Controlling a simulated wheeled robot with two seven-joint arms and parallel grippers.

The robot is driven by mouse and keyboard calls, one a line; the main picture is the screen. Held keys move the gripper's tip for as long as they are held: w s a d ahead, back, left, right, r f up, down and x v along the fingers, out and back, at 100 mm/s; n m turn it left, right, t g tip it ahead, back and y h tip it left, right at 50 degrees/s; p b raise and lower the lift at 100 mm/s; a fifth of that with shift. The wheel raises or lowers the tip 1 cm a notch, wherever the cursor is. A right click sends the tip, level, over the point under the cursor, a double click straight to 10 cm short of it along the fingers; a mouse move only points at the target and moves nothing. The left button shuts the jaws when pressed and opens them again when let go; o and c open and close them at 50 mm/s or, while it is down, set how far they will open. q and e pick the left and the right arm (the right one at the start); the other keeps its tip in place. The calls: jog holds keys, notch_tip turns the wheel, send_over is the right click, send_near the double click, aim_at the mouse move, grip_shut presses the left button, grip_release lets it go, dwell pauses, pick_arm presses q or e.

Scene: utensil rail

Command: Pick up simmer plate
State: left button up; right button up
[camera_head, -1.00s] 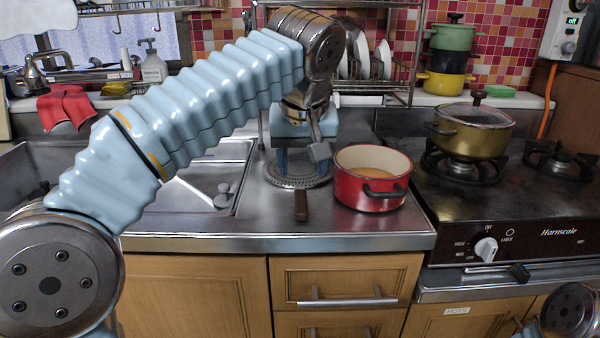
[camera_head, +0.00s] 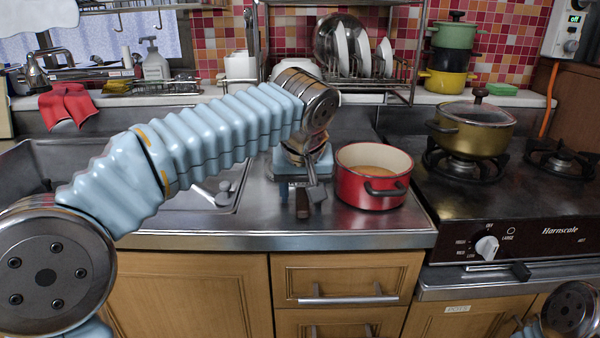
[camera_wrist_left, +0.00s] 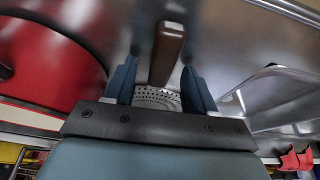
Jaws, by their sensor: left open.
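The simmer plate is a round perforated metal disc with a brown handle. In the head view its handle (camera_head: 302,206) points toward the counter's front edge, and my left gripper hides the disc. In the left wrist view the disc (camera_wrist_left: 155,97) shows partly between the fingers, with the handle (camera_wrist_left: 166,52) extending beyond the fingertips. My left gripper (camera_head: 299,196) is low over the plate, pointing down. It is open, with one finger on each side of the handle line in the wrist view (camera_wrist_left: 158,70). Contact cannot be told. My right gripper is out of view.
A red pot (camera_head: 372,178) stands close to the right of my left gripper. The sink (camera_head: 205,215) is to the left. The stove (camera_head: 480,200) with a gold lidded pot (camera_head: 470,131) is to the right. A dish rack (camera_head: 365,82) stands behind.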

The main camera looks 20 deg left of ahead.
pick_arm(q)
grip_shut()
dwell(0.3)
